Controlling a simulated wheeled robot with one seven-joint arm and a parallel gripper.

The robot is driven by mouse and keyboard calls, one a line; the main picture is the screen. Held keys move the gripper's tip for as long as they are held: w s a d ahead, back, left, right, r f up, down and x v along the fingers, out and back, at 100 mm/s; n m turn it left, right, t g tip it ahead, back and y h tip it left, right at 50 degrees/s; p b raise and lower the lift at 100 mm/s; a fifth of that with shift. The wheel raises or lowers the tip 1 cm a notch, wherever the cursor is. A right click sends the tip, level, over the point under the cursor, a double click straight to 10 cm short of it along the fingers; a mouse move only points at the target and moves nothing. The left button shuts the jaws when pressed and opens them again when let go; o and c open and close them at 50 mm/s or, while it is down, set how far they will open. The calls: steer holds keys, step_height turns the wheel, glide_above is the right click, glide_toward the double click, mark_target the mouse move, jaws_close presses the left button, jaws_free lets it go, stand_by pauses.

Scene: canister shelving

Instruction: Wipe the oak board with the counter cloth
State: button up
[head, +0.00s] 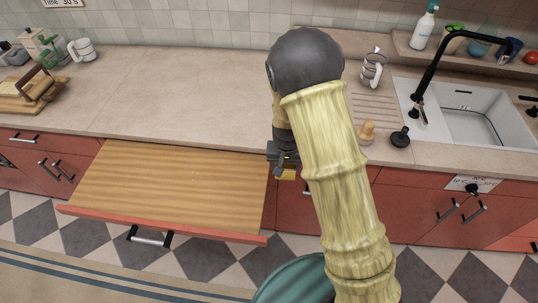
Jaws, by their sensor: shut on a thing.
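The oak board (165,190) is a wide wooden pull-out surface with a red front edge and a black handle. It extends from under the counter at the left and looks bare. My gripper (286,168) points down just right of the board's right edge in the picture. It is shut on a small yellow thing, which looks like the counter cloth (288,175). Only a little of the cloth shows, and my arm covers the area right of it. I cannot tell the height of the cloth or whether it touches anything.
The beige countertop (180,95) behind the board is mostly clear. A sink (475,118) with a black faucet (440,75) is at the right. A wooden brush (367,132) and a black stopper (400,137) lie near the sink. A teal round thing (295,282) is below.

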steer(key=w+d+f, duration=0.1)
steer(key=d+f, duration=0.1)
steer(key=d, duration=0.4)
steer(key=w+d+f, duration=0.2)
steer(key=d, duration=0.5)
steer(key=shift+w+f, duration=0.2)
steer(key=shift+f, duration=0.1)
steer(key=shift+d, duration=0.15)
